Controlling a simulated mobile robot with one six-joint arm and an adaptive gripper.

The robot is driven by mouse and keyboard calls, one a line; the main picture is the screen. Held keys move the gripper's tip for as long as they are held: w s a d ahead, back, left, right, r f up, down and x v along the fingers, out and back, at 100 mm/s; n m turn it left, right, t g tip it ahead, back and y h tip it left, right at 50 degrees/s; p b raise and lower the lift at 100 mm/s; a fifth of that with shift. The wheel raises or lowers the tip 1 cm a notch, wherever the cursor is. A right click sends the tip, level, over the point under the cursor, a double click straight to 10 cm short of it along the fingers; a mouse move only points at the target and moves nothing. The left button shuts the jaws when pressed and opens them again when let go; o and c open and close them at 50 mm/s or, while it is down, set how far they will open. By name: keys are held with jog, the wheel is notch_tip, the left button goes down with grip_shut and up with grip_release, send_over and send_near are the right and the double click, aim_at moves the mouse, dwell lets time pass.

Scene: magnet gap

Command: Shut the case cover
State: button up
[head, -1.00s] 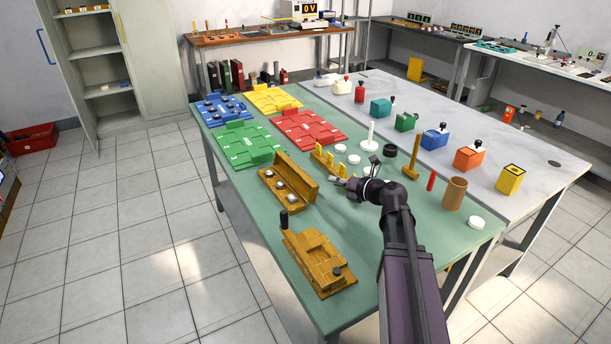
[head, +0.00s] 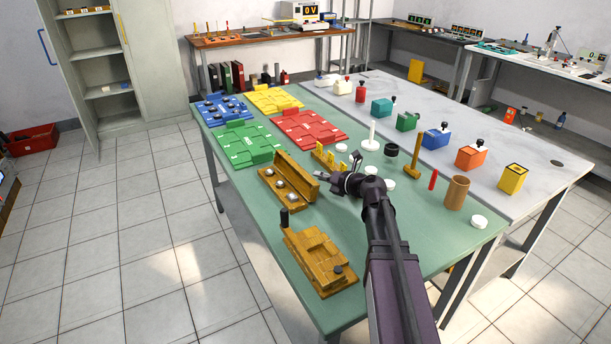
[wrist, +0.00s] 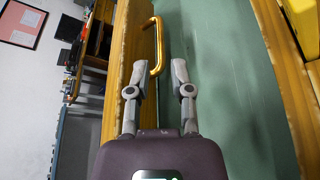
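The wooden case (head: 268,190) lies on the green table with its cover (head: 297,176) standing up, open. Small round metallic parts sit inside it. In the wrist view the cover (wrist: 122,62) is a wooden panel left of centre, with a brass bar handle (wrist: 156,42) on it. My gripper (head: 322,177) is just right of the cover in the head view. In the wrist view my gripper (wrist: 158,68) is open, its fingers apart on either side of the handle's near end. Whether a finger touches the handle or cover, I cannot tell.
A wooden rack with yellow pieces (head: 330,160) stands close beyond my gripper. A wooden block assembly with a black knob (head: 318,262) lies nearer. Green (head: 247,145) and red panels (head: 308,129) lie behind the case. Bare green table (head: 330,215) lies between.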

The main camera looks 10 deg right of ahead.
jog(key=b+x, duration=0.1)
jog(key=x, duration=0.6)
jog(key=shift+w, duration=0.15)
grip_shut()
